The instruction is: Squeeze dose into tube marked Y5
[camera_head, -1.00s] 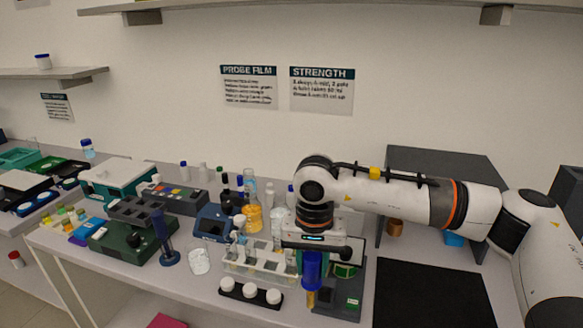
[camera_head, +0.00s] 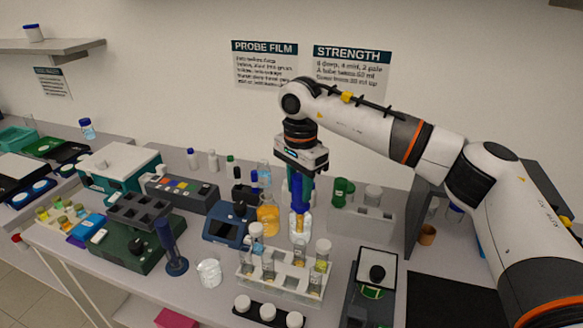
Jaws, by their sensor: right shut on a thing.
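My right gripper (camera_head: 300,178) is shut on a blue dropper (camera_head: 299,194) that hangs upright, its lower end yellowish. In the picture it is behind and above the white tube rack (camera_head: 278,288), in front of a clear bottle (camera_head: 300,233). The rack holds several capped tubes, among them a left one (camera_head: 257,243) and a right one with yellowish content (camera_head: 322,254). I cannot read any Y5 mark at this size. My left gripper is not in view.
White-capped vials in a black holder (camera_head: 267,314) stand in front of the rack. A balance-like device (camera_head: 373,285) stands right, beside a dark mat (camera_head: 450,300). A glass beaker (camera_head: 209,272) stands left.

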